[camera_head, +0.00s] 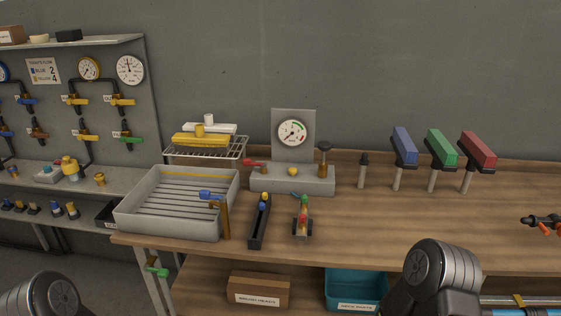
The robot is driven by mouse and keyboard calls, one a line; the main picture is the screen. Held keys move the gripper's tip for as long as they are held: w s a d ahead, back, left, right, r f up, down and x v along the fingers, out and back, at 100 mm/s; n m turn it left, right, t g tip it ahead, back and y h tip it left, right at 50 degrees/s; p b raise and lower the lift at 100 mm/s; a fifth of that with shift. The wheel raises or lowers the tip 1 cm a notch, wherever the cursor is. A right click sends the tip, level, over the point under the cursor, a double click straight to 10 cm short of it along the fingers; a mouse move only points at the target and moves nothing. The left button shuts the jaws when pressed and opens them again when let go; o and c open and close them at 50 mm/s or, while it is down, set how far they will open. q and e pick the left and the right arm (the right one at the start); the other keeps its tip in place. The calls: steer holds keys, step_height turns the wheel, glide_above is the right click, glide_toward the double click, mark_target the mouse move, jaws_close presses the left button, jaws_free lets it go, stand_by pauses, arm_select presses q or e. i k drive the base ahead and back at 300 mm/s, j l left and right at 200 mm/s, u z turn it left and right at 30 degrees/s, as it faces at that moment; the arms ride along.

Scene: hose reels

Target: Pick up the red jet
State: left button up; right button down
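A small red piece (303,203), possibly the red jet, sits on a narrow tan holder (302,224) with dark sides, near the front edge of the workbench. A bit of green shows at it; the details are too small to tell. Just left of it is a narrow dark tray (259,232) with yellow and blue pieces in it. Part of my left arm shows at the bottom left corner and part of my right arm at the bottom right. Neither gripper's fingers are in view.
A grey slatted tray (157,219) with a blue-handled tool stands left. A gauge stand (294,142) is behind. Blue, green and red blocks (478,150) stand on posts at back right. A black and orange fitting (543,221) is at far right. The bench's middle right is clear.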

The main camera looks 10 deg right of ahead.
mark_target(303, 217)
steer(key=z, duration=0.45)
steer(key=j+z, duration=0.15)
steer(key=z, duration=0.3)
steer(key=j+z, duration=0.1)
steer(key=z, duration=0.3)
steer(key=j+z, duration=0.1)
steer(key=z, duration=0.35)
steer(key=j+z, duration=0.3)
steer(key=k+j+z, duration=0.25)
steer(key=j, duration=0.15)
steer(key=j+z, duration=0.3)
steer(key=k+j+z, duration=0.25)
steer(key=k+j, duration=0.15)
steer(key=j, duration=0.25)
steer(key=k+j, duration=0.2)
steer(key=j, duration=0.2)
steer(key=i+z, duration=0.05)
